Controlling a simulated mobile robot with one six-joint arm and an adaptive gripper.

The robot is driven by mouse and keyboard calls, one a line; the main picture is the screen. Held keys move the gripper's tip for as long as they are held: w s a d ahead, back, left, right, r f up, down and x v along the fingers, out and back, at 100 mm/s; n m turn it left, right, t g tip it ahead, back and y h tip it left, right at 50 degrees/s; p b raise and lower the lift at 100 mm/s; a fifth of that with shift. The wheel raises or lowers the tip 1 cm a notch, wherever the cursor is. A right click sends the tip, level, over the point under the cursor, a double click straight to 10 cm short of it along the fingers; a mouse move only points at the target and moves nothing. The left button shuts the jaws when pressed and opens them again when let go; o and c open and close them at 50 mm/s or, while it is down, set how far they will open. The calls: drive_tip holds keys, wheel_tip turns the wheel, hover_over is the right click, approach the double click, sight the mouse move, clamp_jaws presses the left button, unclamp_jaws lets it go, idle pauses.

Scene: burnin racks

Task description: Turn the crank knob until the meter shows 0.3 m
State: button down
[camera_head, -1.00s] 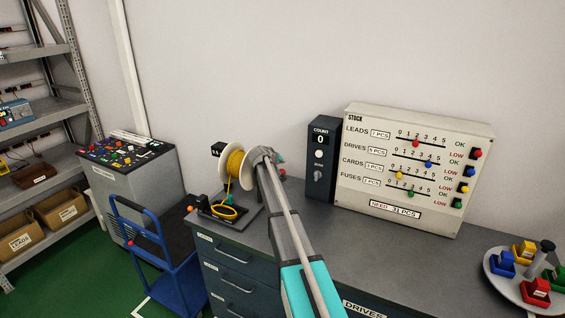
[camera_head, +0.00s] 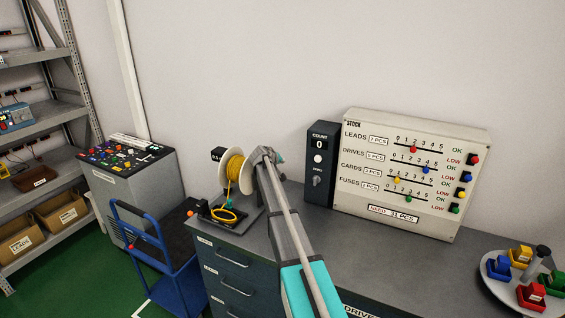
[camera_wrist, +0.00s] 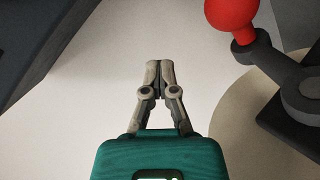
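A reel of yellow cable (camera_head: 234,168) with pale round flanges stands on a dark base at the left end of the bench. A small black meter (camera_head: 217,154) is behind it; its digits are too small to read surely. The red crank knob (camera_wrist: 232,14) on its dark crank arm (camera_wrist: 262,58) shows at the top right of the wrist view. My gripper (camera_wrist: 160,66) has its fingertips together with nothing between them. It is apart from the knob, left of and below it in that view. In the head view my arm's end hides the crank side of the reel.
A loop of yellow cable (camera_head: 223,215) lies on the reel's base. A dark counter box (camera_head: 319,190) and a stock panel (camera_head: 375,217) stand right of my arm. A round tray (camera_head: 497,283) with coloured blocks is far right. A blue cart (camera_head: 176,275) is left of the bench.

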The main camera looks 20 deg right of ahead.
drive_tip(key=shift+w+d+r+p, duration=0.15)
drive_tip(key=shift+r+p, duration=1)
drive_tip(key=shift+r, duration=0.1)
drive_tip(key=c, duration=0.9)
unclamp_jaws()
drive_tip(key=shift+o, duration=0.2)
